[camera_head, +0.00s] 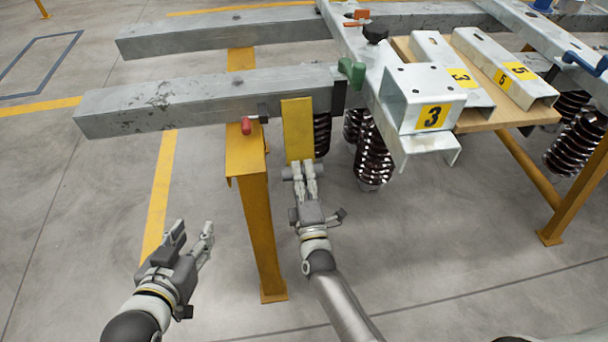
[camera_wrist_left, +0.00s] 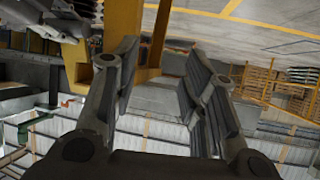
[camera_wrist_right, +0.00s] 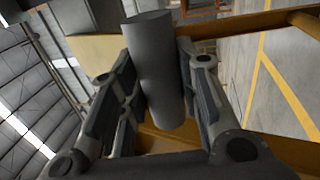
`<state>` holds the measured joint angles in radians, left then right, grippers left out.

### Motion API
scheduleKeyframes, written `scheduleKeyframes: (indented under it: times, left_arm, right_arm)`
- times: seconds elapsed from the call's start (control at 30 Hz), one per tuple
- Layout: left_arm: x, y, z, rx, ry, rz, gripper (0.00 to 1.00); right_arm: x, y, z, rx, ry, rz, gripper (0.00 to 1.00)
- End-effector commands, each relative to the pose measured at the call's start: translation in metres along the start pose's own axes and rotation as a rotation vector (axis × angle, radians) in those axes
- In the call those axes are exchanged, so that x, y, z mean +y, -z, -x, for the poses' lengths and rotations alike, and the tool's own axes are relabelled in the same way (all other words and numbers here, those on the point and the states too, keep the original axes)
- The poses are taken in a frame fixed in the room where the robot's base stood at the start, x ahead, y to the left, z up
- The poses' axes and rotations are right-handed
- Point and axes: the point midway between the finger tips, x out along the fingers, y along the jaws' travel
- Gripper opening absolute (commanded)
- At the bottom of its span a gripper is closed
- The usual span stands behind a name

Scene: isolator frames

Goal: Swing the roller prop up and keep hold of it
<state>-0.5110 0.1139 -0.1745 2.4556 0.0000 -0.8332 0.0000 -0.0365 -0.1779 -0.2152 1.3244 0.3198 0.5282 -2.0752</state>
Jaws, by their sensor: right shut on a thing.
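The roller prop is a yellow plate (camera_head: 298,128) with a grey roller across its lower end. It stands beside the yellow post, in front of the grey beam. My right gripper (camera_head: 306,178) is shut on the grey roller (camera_wrist_right: 152,70), which lies between its fingers in the right wrist view. A red-handled pin (camera_head: 247,125) sits at the top of the yellow post. My left gripper (camera_head: 192,238) is open and empty, low and left of the post. Its spread fingers also show in the left wrist view (camera_wrist_left: 155,85).
The yellow post (camera_head: 254,220) stands between my two grippers. Grey steel beams (camera_head: 200,100) run above. A bracket marked 3 (camera_head: 415,85) and a wooden board (camera_head: 520,113) are at the right. The floor in front is clear.

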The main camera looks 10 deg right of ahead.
Motion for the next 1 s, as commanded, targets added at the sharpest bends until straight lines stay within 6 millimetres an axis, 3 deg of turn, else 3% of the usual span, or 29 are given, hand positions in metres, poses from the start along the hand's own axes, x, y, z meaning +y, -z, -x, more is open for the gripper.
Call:
scheduleKeyframes:
  times: [0.47, 1.0]
  left_arm:
    - [-0.007, -0.046, 0.016, -0.245, 0.015, 0.002, 0.4]
    - [-0.013, -0.096, 0.049, -0.524, 0.03, 0.009, 0.4]
  right_arm:
    - [0.005, 0.001, 0.002, 0.001, 0.018, 0.0, 0.0]
    - [0.008, 0.001, 0.004, -0.001, 0.038, -0.001, 0.0]
